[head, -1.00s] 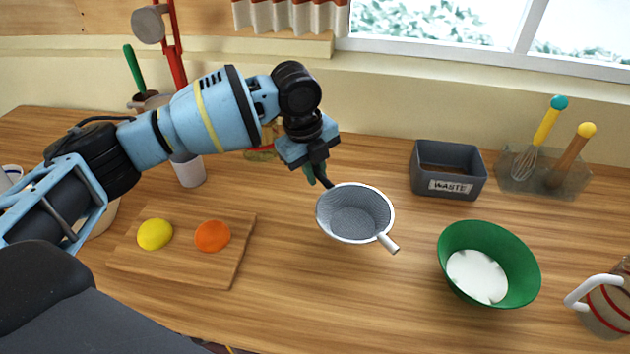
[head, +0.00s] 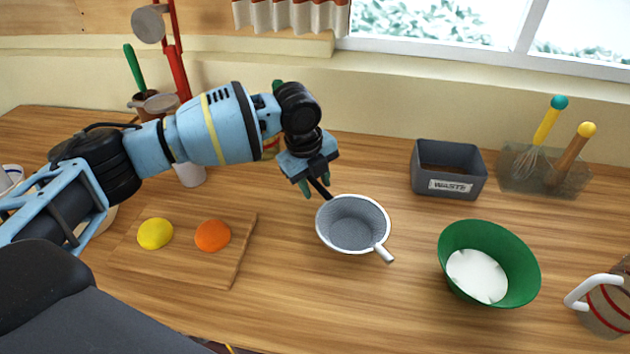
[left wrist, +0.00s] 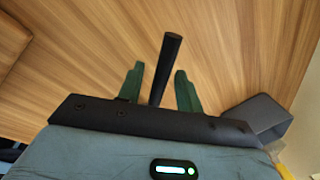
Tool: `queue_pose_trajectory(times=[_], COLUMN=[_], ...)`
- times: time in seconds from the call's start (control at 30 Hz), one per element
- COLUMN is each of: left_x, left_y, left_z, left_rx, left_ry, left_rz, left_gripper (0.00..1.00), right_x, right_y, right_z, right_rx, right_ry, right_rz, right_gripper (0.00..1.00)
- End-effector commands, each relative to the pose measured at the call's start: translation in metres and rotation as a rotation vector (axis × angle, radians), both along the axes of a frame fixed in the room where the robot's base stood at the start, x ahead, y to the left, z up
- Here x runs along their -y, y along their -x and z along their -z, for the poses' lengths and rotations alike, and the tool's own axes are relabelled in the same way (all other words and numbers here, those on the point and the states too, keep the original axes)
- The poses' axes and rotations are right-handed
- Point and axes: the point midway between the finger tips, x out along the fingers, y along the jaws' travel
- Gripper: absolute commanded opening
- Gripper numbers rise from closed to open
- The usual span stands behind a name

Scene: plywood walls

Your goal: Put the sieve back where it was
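The sieve (head: 353,225) has a grey mesh bowl with a white rim, a short white stub at front right and a black handle at back left. It appears to rest upright on the wooden counter, right of the cutting board. My left gripper (head: 316,188) is over the handle, with its green fingers spread. In the left wrist view the black handle (left wrist: 166,68) stands between the fingers of my left gripper (left wrist: 160,82), with a gap on each side. The sieve's bowl is not in that view. My right gripper is not in view.
A cutting board (head: 180,265) with a lemon (head: 155,234) and an orange (head: 212,236) lies left. Right are a grey waste bin (head: 448,187), a green bowl (head: 520,260) with white contents, a utensil holder (head: 543,178) and a jug (head: 607,305). The counter before the sieve is clear.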

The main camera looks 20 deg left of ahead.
Motion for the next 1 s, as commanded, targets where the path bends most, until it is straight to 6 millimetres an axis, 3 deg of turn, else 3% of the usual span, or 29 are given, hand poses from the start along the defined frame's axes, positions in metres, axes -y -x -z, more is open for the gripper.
queue_pose_trajectory(times=[0.27,0.7,1.0], left_x=[-0.001,-0.01,-0.014], left_y=[0.001,0.013,0.018], left_z=[-0.01,-0.091,-0.119], left_rx=[0.001,0.003,-0.001], left_ry=[0.001,0.001,0.0], left_rz=[0.0,0.0,-0.001], left_gripper=[0.35,0.35,0.35], right_x=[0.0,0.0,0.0], right_y=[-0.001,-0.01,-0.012], right_z=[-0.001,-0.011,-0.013], right_rx=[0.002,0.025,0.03], right_ry=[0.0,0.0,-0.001], right_rz=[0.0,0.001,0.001], right_gripper=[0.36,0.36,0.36])
